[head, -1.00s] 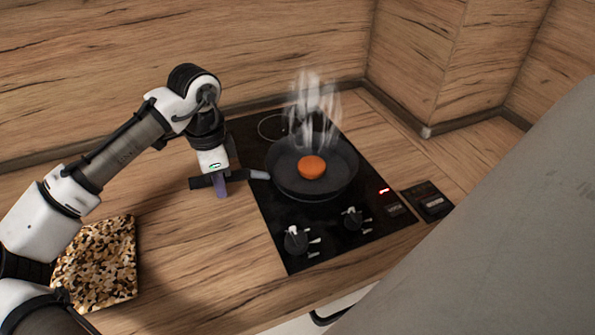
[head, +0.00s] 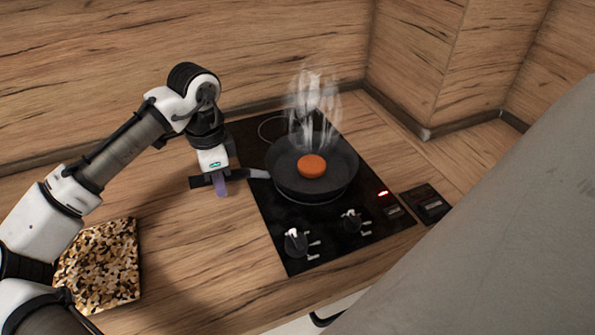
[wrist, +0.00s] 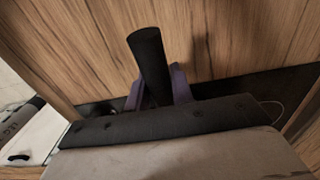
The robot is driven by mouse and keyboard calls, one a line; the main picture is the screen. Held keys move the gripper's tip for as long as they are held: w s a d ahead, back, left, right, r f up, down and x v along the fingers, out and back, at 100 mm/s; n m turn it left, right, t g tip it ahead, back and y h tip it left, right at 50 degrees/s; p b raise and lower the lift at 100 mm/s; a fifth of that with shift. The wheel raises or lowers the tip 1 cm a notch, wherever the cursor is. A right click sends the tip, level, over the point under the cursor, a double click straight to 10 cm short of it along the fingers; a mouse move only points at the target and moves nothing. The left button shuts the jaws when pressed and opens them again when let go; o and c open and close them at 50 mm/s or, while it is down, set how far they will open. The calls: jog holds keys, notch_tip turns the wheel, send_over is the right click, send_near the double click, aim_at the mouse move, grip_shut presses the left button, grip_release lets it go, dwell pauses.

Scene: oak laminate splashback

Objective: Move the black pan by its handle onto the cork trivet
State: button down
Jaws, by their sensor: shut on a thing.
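The black pan (head: 345,176) sits on the black cooktop with an orange-brown round piece of food (head: 312,166) in it and pale steam above. Its handle points left. My gripper (head: 221,186) is shut on the black handle, left of the cooktop edge. In the wrist view the dark handle (wrist: 150,62) stands between the purple fingers of my gripper (wrist: 158,88). The cork trivet (head: 100,265), a speckled brown and tan square, lies on the counter at lower left. My arm's lower links are close beside its left edge.
The cooktop (head: 285,258) has two dark knobs (head: 296,241) near its front and a red light (head: 383,193). A small black device (head: 427,203) lies to its right. Bare wood counter (head: 195,250) lies between trivet and cooktop. Wooden splashback walls stand behind.

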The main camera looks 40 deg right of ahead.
jog(key=shift+r+p, duration=1.7)
jog(key=shift+r, duration=0.35)
